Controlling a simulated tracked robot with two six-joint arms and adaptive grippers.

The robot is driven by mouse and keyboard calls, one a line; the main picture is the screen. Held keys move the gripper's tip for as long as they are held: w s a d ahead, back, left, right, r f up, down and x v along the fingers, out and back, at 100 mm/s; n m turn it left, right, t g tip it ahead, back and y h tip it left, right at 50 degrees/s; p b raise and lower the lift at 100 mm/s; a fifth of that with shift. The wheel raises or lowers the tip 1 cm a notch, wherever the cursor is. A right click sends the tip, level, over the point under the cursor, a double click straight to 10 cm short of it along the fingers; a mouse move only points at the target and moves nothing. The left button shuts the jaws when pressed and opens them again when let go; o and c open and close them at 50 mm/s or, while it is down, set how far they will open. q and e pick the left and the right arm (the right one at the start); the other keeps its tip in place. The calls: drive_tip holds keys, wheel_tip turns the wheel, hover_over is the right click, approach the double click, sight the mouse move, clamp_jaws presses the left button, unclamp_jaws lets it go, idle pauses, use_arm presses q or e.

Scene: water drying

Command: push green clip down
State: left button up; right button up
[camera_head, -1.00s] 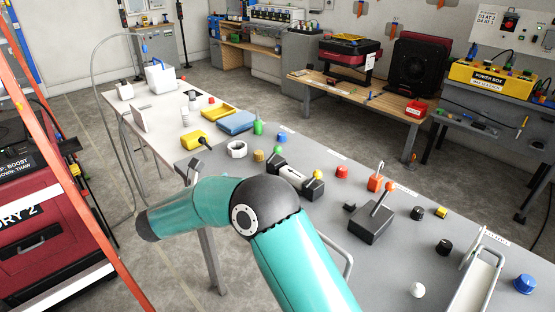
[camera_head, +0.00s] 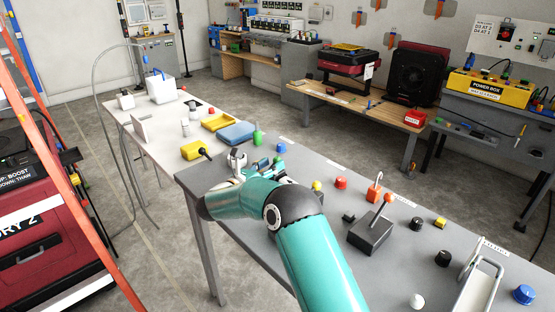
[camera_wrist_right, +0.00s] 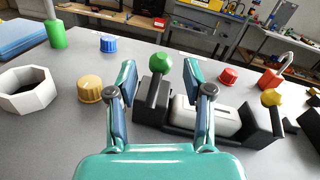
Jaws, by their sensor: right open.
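The green clip is a lever with a green ball knob (camera_wrist_right: 160,65) on a black block, standing upright at one end of a white bar. In the head view its green knob (camera_head: 277,161) shows just past my right gripper (camera_head: 260,160), and its lower part is hidden by my arm. In the right wrist view my right gripper (camera_wrist_right: 162,78) is open and empty. Its two teal fingers frame the green lever, which stands beyond and between them; contact cannot be told. My left gripper is not in view.
A yellow-knobbed lever (camera_wrist_right: 271,97) stands at the bar's other end. A white hexagonal ring (camera_wrist_right: 30,88), yellow cap (camera_wrist_right: 90,88), blue cap (camera_wrist_right: 108,44), red cap (camera_wrist_right: 229,75) and green bottle (camera_wrist_right: 56,34) stand nearby. The grey table (camera_wrist_right: 50,145) is bare at the front left.

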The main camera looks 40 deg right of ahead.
sight(274, 163)
drive_tip(key=shift+w+d, duration=0.2)
drive_tip(key=shift+d, duration=1.5)
clamp_jaws()
drive_tip(key=y+p, duration=0.1)
drive_tip(key=p, duration=0.1)
drive_tip(key=shift+d+y+p, duration=0.15)
drive_tip(key=shift+y+p, duration=0.25)
drive_tip(key=shift+d+f+y+p, duration=0.1)
drive_tip(key=shift+f+y+p, duration=0.1)
drive_tip(key=shift+y+p, duration=0.1)
drive_tip(key=shift+f, duration=0.2)
drive_tip(key=shift+f+m, duration=0.15)
drive_tip(key=shift+m, duration=0.15)
